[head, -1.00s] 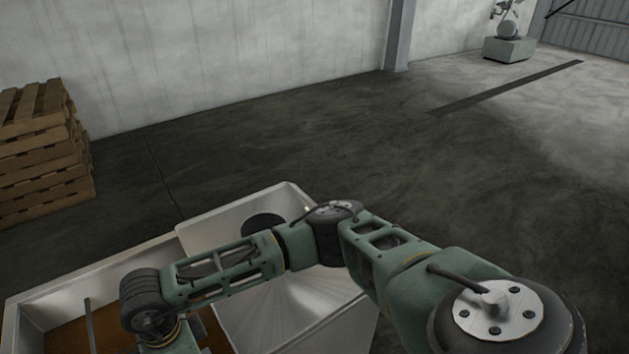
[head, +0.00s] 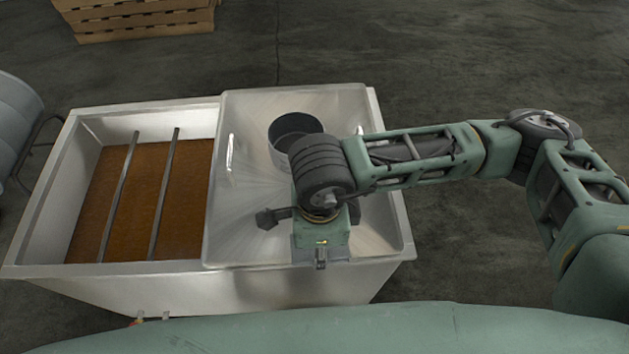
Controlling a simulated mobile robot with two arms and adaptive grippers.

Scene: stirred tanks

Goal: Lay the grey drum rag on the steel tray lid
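The steel tray lid (head: 240,225) lies over the right part of a pale metal tank, with a handle on its left side. My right gripper (head: 312,215) is above the front right of the lid, seen from above. Its dark finger linkage is spread out to the sides, so it looks open; the fingertips are mostly hidden and I see nothing held. I see no grey drum rag; the gripper and wrist cover part of the lid. My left gripper is not in view.
A dark grey round pot (head: 283,157) stands on the lid, just behind my wrist. The tank (head: 90,285) is open at left, with brown contents under two metal bars (head: 160,195). A grey drum (head: 14,125) is at far left; wooden pallets (head: 150,18) stand behind.

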